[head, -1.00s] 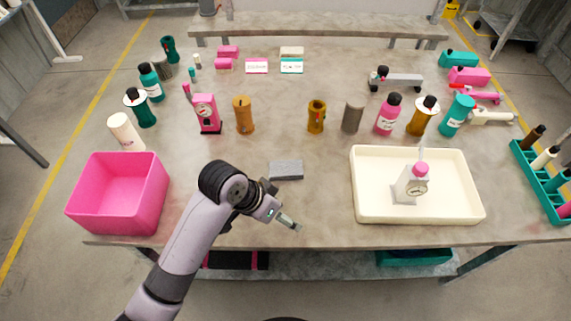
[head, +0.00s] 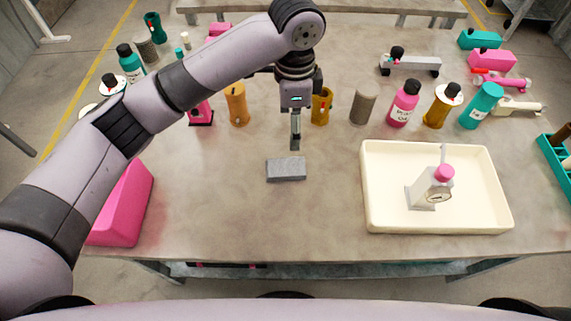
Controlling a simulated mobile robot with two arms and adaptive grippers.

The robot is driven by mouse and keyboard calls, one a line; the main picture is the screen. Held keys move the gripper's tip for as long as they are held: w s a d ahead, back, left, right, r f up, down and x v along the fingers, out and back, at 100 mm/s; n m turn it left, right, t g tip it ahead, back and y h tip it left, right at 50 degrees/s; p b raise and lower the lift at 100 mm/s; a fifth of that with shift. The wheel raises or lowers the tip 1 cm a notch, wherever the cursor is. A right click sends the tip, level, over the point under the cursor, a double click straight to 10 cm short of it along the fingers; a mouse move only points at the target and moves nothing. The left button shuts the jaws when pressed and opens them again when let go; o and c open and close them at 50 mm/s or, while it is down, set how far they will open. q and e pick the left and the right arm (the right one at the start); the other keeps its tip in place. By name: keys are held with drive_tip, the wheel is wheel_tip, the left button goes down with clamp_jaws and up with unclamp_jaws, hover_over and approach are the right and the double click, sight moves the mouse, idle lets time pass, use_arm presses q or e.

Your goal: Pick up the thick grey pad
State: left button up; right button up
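The thick grey pad (head: 286,169) lies flat on the table, near the middle and towards the front edge. My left gripper (head: 295,146) points downward just behind and above the pad, apart from it in the picture. Its fingers are seen edge-on, so I cannot tell how far apart they are. Nothing shows in its grasp. My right gripper is not in view.
A pink bin (head: 125,208) is at the left, partly behind my arm. Several bottles and cylinders stand farther back. The table around the pad is clear.

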use_arm(q)
hover_over(289, 166)
drive_tip(key=f, duration=0.6)
drive_tip(key=f+p, duration=0.1)
drive_tip(key=f, duration=0.2)
drive_tip(key=shift+w+d+f, duration=0.2)
drive_tip(key=shift+d+f, duration=0.05)
drive_tip(key=shift+s+a+f+p, duration=0.15)
drive_tip(key=shift+f+p, duration=0.1)
drive_tip(key=shift+f, duration=1.15)
drive_tip(key=shift+s+a+f+p, duration=0.1)
drive_tip(key=shift+f+p, duration=0.15)
drive_tip(key=shift+f, duration=1.15)
drive_tip(key=shift+c, duration=0.5)
drive_tip(key=c, duration=0.9)
